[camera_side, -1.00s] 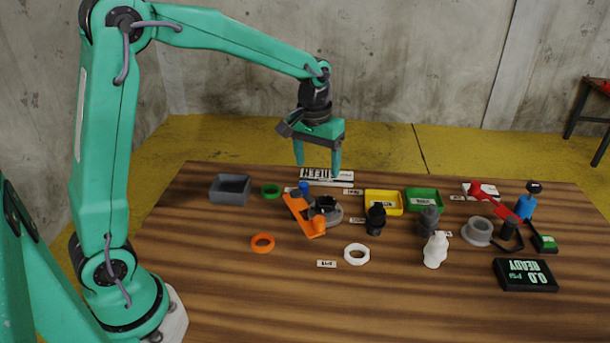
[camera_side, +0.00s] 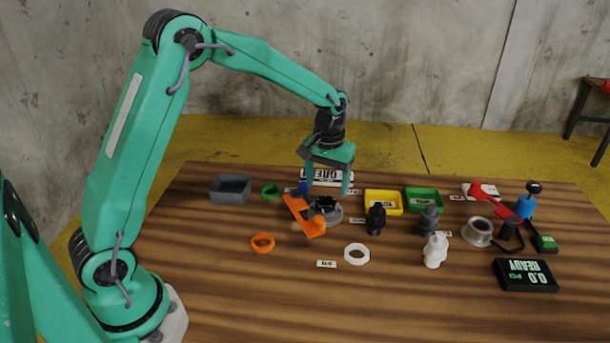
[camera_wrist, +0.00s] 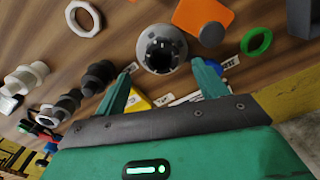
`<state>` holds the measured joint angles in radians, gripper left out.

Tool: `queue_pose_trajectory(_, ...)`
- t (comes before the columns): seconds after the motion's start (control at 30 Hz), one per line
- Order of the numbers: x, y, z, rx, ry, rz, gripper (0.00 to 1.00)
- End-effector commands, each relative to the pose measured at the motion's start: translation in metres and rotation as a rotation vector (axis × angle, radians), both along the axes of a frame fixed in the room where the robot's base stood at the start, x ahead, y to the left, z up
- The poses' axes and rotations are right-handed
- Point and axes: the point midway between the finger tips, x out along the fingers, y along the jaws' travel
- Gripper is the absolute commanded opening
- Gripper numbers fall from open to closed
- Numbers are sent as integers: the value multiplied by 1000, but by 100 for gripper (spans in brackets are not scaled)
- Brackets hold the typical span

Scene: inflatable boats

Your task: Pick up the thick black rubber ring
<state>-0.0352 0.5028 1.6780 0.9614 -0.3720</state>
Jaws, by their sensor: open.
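I cannot pick out a loose thick black rubber ring with certainty. A dark round part (camera_side: 325,203) sits at the top of a grey round fitting (camera_side: 336,217) near the middle of the table. In the wrist view the grey fitting (camera_wrist: 145,36) faces the camera, with a dark, notched round opening in its centre. My gripper (camera_side: 328,190) is above and just behind the fitting, pointing down, open and empty. In the wrist view its fingertips (camera_wrist: 164,69) are spread either side of the fitting's near edge. Whether they are level with it I cannot tell.
An orange plate (camera_side: 303,215) leans close beside the fitting. Green (camera_side: 270,191), orange (camera_side: 262,243) and white (camera_side: 356,254) rings lie around it. Black valve (camera_side: 376,219), yellow tray (camera_side: 384,202) and green tray (camera_side: 424,200) stand right; a grey bin (camera_side: 230,189) stands left.

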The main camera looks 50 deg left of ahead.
Motion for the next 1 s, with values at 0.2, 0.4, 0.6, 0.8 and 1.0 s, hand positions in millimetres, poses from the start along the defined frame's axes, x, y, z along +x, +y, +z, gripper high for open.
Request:
queue_pose_trajectory(0.2,0,0,-3,0,0,0,72)
queue_pose_trajectory(0.4,-1,1,-17,0,2,0,72)
queue_pose_trajectory(0.6,0,3,-40,0,2,0,72)
queue_pose_trajectory(0.8,0,3,-53,0,0,0,72)
queue_pose_trajectory(1.0,0,3,-53,0,0,0,72)
